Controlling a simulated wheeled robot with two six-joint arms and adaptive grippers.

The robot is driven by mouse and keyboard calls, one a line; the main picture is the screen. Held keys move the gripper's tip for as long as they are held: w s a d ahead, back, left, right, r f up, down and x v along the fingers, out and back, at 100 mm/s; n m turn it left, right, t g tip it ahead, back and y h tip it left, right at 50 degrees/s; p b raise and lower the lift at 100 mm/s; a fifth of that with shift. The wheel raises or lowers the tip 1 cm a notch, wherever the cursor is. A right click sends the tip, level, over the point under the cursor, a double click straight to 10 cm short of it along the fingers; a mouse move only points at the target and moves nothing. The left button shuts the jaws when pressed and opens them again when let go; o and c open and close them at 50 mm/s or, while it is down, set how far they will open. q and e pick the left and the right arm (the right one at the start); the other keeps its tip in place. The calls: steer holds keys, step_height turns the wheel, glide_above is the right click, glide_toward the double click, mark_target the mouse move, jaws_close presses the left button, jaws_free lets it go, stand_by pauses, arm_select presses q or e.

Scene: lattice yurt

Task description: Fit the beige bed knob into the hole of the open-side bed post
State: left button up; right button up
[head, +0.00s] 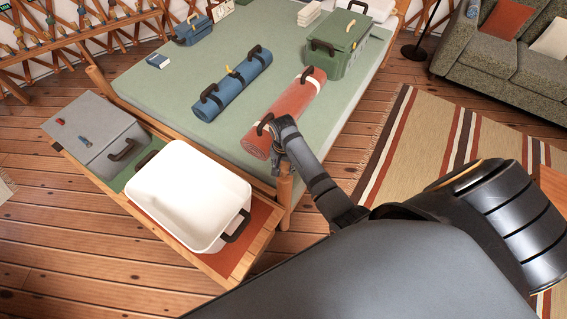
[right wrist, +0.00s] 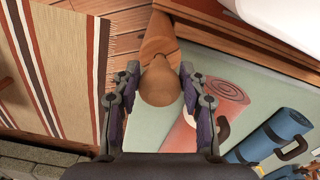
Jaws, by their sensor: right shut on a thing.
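The beige bed knob (right wrist: 160,84) is between the two fingers of my right gripper (right wrist: 160,92) in the right wrist view, and the gripper is shut on it. The open-side bed post (head: 285,190) stands at the bed's near right corner in the head view, just below my right gripper (head: 284,148). In the right wrist view the wooden post (right wrist: 157,38) runs directly behind the knob, roughly in line with it. The hole is hidden, and I cannot tell whether the knob is in it or just above. My left gripper is out of view.
A rolled red mat (head: 285,115) lies on the bed close beside the gripper, with a blue roll (head: 232,85) beyond. A white tub (head: 165,200) and a grey box (head: 90,135) stand on the bench at the bed's foot. A striped rug (head: 400,140) covers floor on the right.

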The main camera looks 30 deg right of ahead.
steer(key=shift+f+b, duration=0.5)
steer(key=shift+f, duration=0.6)
steer(key=o, duration=1.2)
step_height(320, 180, up, 12)
